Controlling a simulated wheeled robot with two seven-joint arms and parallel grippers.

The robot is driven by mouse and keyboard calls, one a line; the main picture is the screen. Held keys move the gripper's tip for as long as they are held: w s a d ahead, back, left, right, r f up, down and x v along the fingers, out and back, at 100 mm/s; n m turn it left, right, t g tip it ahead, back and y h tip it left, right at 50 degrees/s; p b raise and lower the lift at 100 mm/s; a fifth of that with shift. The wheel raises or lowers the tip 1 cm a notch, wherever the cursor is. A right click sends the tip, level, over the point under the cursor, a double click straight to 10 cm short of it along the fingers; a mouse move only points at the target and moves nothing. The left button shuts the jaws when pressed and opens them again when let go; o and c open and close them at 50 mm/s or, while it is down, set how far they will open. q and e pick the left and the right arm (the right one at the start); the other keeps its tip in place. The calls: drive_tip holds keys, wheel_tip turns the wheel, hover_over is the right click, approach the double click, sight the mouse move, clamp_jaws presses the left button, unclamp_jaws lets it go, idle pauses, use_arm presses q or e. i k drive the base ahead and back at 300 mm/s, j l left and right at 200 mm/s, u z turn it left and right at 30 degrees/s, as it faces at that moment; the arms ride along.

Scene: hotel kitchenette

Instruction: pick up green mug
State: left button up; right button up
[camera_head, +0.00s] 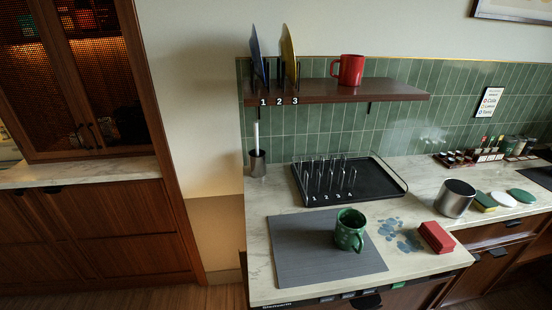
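The green mug (349,230) stands upright on a grey mat (300,258) on the marble counter, toward the mat's right side. Its handle points toward the front right. Nothing touches it from above. Neither of my grippers shows in the head view.
A black rack tray (378,183) with numbered slots stands behind the mat. A red block (436,237) and a blue-grey wet patch (398,234) lie right of the mug. A metal canister (456,198) stands farther right. A shelf (400,91) above holds a red mug (348,70) and upright plates.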

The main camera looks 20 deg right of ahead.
sight(351, 223)
drive_tip(key=z, duration=1.4)
